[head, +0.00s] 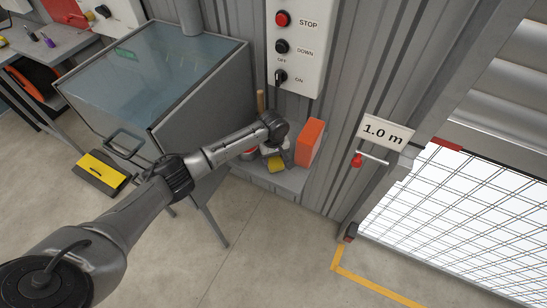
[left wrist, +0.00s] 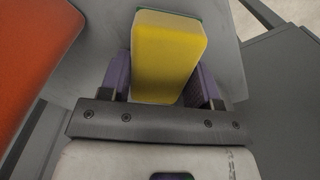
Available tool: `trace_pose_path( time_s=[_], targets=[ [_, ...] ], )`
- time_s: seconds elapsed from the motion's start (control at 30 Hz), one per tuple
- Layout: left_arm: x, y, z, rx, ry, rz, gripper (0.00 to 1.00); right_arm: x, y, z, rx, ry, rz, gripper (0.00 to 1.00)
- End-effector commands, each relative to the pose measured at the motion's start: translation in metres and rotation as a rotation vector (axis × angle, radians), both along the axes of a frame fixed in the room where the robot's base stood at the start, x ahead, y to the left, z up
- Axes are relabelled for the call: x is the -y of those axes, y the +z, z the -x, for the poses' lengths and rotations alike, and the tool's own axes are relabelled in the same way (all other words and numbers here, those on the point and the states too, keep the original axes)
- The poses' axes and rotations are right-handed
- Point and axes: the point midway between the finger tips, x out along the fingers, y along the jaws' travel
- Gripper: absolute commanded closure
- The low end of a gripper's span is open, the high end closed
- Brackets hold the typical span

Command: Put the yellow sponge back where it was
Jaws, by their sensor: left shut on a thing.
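The yellow sponge (left wrist: 167,58) is a block held between the two purple fingers of my left gripper (left wrist: 168,85) in the left wrist view. In the head view the sponge (head: 276,163) shows small and yellow at a grey shelf (head: 288,183) low on the wall. My left gripper (head: 278,152) is there, partly hidden by its own arm. It is shut on the sponge. I cannot tell whether the sponge touches the shelf. My right gripper is not in view.
An orange box (head: 310,141) stands on the shelf just right of the gripper. A grey glass-topped cabinet (head: 160,75) is to the left. A control panel (head: 297,48) hangs above. A red-handled lever (head: 357,160) is to the right, beside a mesh-covered bright panel (head: 450,220).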

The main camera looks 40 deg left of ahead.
Motion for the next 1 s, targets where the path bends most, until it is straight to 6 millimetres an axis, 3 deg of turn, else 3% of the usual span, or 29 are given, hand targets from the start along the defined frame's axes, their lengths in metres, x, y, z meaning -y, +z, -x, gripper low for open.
trace_pose_path(
  time_s=[0.37,0.4,0.63,1.0],
  targets=[
    [0.0001,-0.0035,-0.0003,0.001,0.0,0.001,0.62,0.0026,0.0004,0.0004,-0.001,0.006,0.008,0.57],
    [0.0,-0.0041,-0.0004,0.001,0.0,0.001,0.41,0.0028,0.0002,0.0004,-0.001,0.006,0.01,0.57],
    [-0.0002,-0.0039,-0.0003,0.001,0.0,0.001,0.19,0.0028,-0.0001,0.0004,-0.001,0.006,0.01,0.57],
    [-0.0002,0.0046,-0.0005,0.002,0.0,0.0,0.18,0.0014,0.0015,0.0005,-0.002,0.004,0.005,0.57]
  ],
)
